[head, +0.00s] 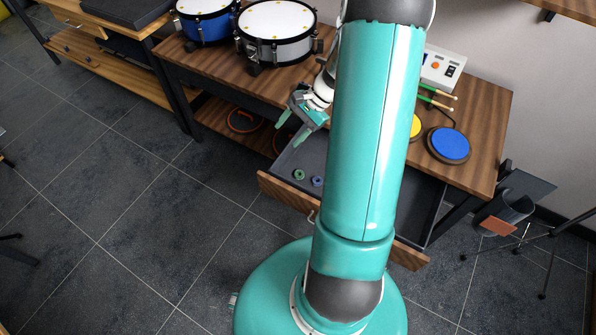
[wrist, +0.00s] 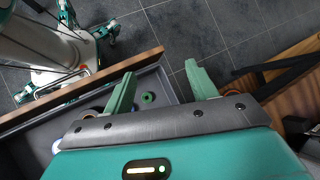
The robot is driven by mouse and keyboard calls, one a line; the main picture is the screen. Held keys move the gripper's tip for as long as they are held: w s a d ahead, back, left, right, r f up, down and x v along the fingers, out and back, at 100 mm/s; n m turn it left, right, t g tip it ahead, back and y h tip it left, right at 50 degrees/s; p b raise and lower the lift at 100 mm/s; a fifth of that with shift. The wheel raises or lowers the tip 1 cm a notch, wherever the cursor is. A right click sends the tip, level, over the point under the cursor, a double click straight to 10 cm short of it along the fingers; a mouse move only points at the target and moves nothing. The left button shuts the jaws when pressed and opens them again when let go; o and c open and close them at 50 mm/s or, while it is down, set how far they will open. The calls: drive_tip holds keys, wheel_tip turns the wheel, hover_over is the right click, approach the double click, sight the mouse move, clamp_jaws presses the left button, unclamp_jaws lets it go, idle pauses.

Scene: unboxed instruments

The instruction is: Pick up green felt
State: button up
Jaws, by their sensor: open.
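The green felt (head: 299,174) is a small green ring lying in the open drawer (head: 283,190), near its left front corner. In the wrist view the green felt (wrist: 148,97) shows between my fingers, close to the left one, and lies beyond the tips. My gripper (head: 292,127) is open and empty, above and behind the felt in the head view. Its two green fingers (wrist: 162,80) are spread wide in the wrist view and touch nothing visible.
A blue ring (head: 317,181) lies right beside the green felt. The wooden drawer front (head: 287,193) and the table edge border the space. Drums (head: 277,32), a blue pad (head: 448,145) and green sticks (head: 437,103) lie on the table. My arm hides the drawer's middle.

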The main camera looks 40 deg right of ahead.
drive_tip(key=s+d+f+m+t+y, duration=0.25)
drive_tip(key=d+f+m, duration=0.3)
drive_tip(key=f, duration=0.55)
drive_tip(key=m+t, duration=0.5)
drive_tip(key=m, duration=0.1)
approach(302, 174)
drive_tip(key=shift+w+a+r+h, duration=0.2)
drive_tip(key=shift+a+r+h, duration=0.25)
drive_tip(key=shift+a+r, duration=0.2)
drive_tip(key=shift+f, duration=0.35)
drive_tip(key=shift+w+a+f, duration=0.2)
drive_tip(key=shift+a, duration=0.1)
drive_tip(key=x, duration=0.6)
drive_tip(key=shift+w+f, duration=0.2)
drive_tip(key=shift+f, duration=0.1)
drive_tip(key=c, duration=1.1)
